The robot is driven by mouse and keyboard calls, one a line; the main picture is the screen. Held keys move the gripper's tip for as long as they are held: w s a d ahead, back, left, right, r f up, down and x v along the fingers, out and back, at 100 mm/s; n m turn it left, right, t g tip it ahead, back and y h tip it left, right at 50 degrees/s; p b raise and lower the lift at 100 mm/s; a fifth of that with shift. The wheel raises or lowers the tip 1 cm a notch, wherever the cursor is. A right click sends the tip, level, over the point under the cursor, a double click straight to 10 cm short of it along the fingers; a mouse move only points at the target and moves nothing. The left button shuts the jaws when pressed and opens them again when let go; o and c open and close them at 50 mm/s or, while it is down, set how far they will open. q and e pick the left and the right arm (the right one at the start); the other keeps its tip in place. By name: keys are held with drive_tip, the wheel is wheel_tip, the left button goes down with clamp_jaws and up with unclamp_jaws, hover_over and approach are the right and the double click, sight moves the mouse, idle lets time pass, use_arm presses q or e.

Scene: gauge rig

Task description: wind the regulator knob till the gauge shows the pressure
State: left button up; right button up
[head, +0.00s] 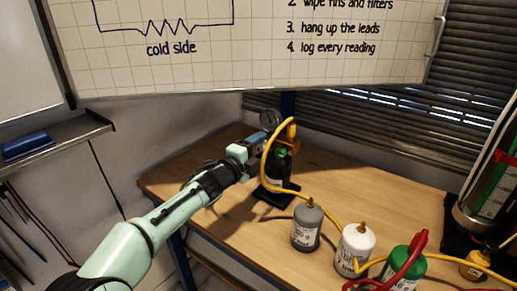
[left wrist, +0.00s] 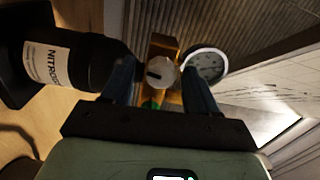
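My left gripper (head: 258,150) is at the regulator on the dark bottle (head: 275,172) at the back of the bench. In the left wrist view its two blue fingers stand apart, one on each side of the pale round regulator knob (left wrist: 162,73), with a narrow gap showing. The knob has a dark mark on its face. The round gauge (head: 270,119) rises above the gripper; its white dial (left wrist: 207,64) shows beside the right finger, too small and blurred to read. The bottle (left wrist: 75,62) lies at the left there, labelled "NITRO...". My right gripper is out of view.
A yellow hose (head: 267,158) loops from the brass regulator (head: 291,143) down across the bench. Grey (head: 307,228), white (head: 354,250) and green (head: 408,268) bottles stand in front, with a red hose (head: 412,255). The bench's left part (head: 180,180) is clear.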

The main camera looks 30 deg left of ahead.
use_arm(q)
drive_tip(key=s, duration=1.2)
drive_tip(key=shift+a, duration=0.4)
